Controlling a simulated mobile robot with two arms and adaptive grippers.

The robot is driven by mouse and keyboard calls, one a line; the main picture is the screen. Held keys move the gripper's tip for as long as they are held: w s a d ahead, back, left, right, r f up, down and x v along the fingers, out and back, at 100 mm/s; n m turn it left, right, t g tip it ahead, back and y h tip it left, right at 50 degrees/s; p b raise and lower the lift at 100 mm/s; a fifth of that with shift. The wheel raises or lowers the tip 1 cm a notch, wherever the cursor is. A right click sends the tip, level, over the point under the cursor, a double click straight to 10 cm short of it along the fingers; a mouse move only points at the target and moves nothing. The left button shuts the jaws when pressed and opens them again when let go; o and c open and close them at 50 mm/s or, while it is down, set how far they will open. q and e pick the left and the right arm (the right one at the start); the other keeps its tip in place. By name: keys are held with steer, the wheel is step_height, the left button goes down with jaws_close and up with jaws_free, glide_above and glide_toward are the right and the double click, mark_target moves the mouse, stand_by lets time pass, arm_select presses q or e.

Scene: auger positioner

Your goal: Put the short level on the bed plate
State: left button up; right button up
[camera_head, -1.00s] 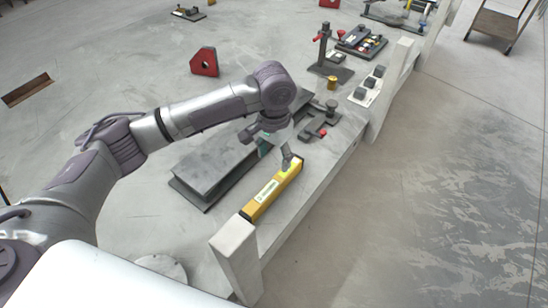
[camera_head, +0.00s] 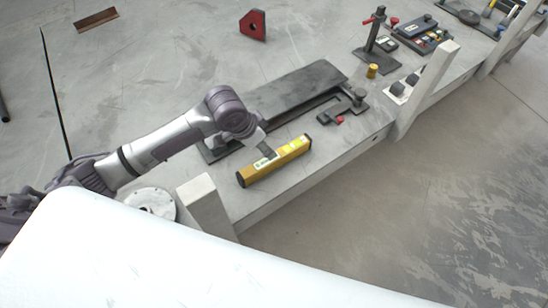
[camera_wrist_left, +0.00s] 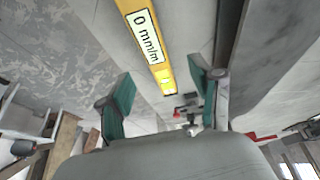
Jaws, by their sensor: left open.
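The short level (camera_head: 285,159) is a yellow bar with a white label, lying on the pale bench top in front of the dark grey bed plate (camera_head: 295,90). It also shows in the left wrist view (camera_wrist_left: 146,38), label reading "0 mm/m". My left gripper (camera_head: 268,150) is just over the middle of the level in the head view. In the left wrist view the two green-padded fingers of my left gripper (camera_wrist_left: 163,100) are spread wide, with the level's end in the gap between them; I cannot tell how high above it they are. My right gripper is out of view.
A dark clamp with a red knob (camera_head: 345,107) and a small brass cylinder (camera_head: 372,71) stand beyond the level. A pale post (camera_head: 205,200) rises at the bench's near end and another (camera_head: 425,90) farther along. A red block (camera_head: 253,25) lies beyond.

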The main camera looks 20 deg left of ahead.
mark_target(275, 160)
arm_select(q)
steer(key=x, duration=0.2)
steer(key=shift+w+d+f, duration=0.1)
steer(key=shift+d+f, duration=0.2)
steer(key=shift+p+x, duration=0.3)
steer(key=shift+x, duration=0.6)
steer(key=x, duration=0.3)
steer(key=shift+d+f+p, duration=0.25)
steer(key=shift+d+p, duration=0.05)
steer(key=shift+d, duration=0.05)
steer(key=shift+f, duration=0.2)
steer(key=shift+c, duration=0.4)
steer(key=c, duration=0.8)
steer(key=shift+c, duration=1.3)
jaws_close()
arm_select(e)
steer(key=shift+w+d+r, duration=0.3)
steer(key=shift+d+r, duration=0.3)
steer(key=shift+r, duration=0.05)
